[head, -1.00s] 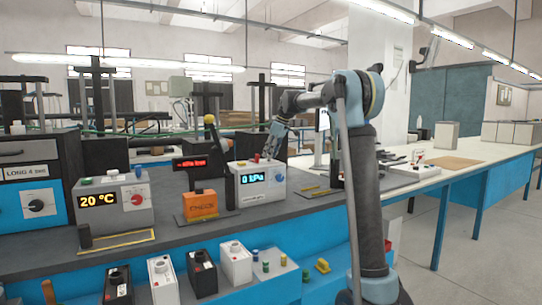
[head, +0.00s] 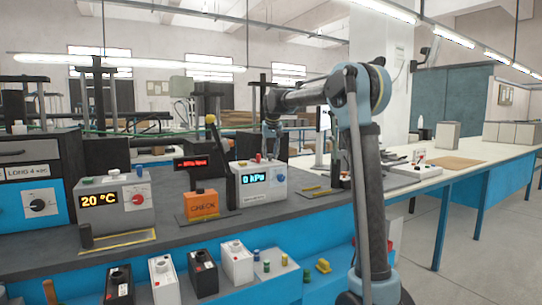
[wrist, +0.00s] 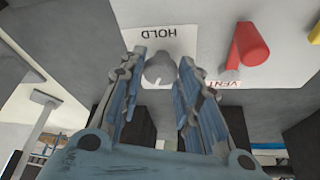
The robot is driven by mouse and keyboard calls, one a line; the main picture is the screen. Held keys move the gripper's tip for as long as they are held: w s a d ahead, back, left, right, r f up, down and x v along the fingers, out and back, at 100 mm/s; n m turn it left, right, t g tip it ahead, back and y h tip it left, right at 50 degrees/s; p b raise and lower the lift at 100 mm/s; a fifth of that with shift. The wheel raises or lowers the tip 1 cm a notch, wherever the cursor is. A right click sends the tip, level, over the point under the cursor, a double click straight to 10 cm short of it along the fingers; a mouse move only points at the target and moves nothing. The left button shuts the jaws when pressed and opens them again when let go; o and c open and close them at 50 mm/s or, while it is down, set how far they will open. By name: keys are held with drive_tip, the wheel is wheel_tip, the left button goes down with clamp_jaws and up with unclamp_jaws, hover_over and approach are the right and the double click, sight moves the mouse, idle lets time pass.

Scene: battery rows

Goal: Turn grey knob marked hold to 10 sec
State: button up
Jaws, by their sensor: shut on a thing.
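The grey knob (wrist: 160,72) sits below the upside-down word HOLD on a white label (wrist: 172,40) in the wrist view. My gripper (wrist: 160,64) has one finger on each side of the knob and is shut on it. The knob's pointer and any 10 sec mark cannot be made out. In the head view my gripper (head: 270,145) points down at the grey box (head: 262,200) with the 0 kPa display (head: 256,179). The knob cannot be made out there.
A red lever (wrist: 247,50) marked VENT stands close right of the knob in the wrist view, with a yellow part (wrist: 315,33) beyond. In the head view an orange block (head: 201,205) and a 20 °C box (head: 118,205) stand left of the kPa box.

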drive_tip(key=m+h, duration=0.2)
drive_tip(key=m, duration=0.2)
drive_tip(key=shift+w+a+m, duration=0.1)
drive_tip(key=shift+m, duration=0.3)
idle(0.4)
drive_tip(key=o, duration=1)
drive_tip(key=shift+o, duration=0.2)
drive_tip(key=v, duration=1.1)
drive_tip(key=shift+r, duration=0.35)
drive_tip(key=shift+a, duration=0.15)
